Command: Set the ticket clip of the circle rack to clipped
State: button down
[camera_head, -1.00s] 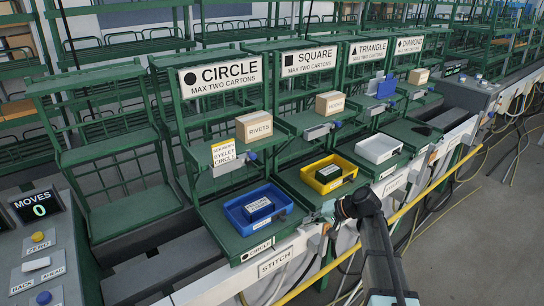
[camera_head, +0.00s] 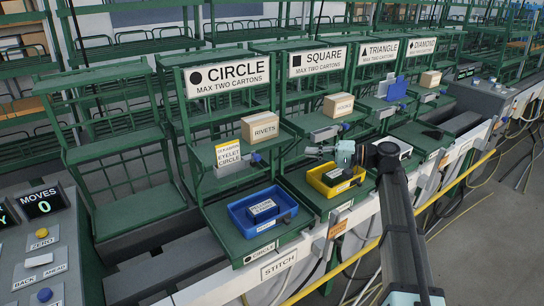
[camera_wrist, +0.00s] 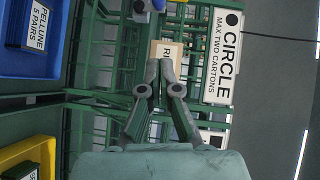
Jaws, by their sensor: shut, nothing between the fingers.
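The circle rack (camera_head: 222,74) stands left of centre under its CIRCLE sign. Its ticket clip (camera_head: 232,169) is a grey bar with a blue knob (camera_head: 256,158) on the front of the upper shelf. A yellow-headed ticket (camera_head: 229,152) reading EYELET CIRCLE stands at the clip; I cannot tell whether it is gripped. My gripper (camera_head: 308,153) is shut and empty, pointing left, in front of the square rack and apart from the clip. In the wrist view my fingertips (camera_wrist: 167,64) overlap the view of the RIVETS carton (camera_wrist: 158,49), and a blue knob (camera_wrist: 158,5) shows at the top edge.
The RIVETS carton (camera_head: 259,128) sits on the upper shelf near the knob. A blue tray (camera_head: 239,218) and a yellow tray (camera_head: 322,190) sit on lower shelves. The square rack's upper shelf and clip (camera_head: 325,133) are close above my gripper. Open air lies in front of the racks.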

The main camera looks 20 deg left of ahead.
jog(key=s+a+f+p, duration=0.1)
jog(key=s+a+p, duration=0.2)
jog(key=a, duration=0.9)
jog(key=p, duration=0.2)
jog(key=shift+s+a+f+p, duration=0.2)
jog(key=shift+a+f+p, duration=0.05)
jog(key=shift+f+p, duration=0.15)
jog(key=shift+d+b, duration=0.1)
jog(key=shift+b, duration=0.2)
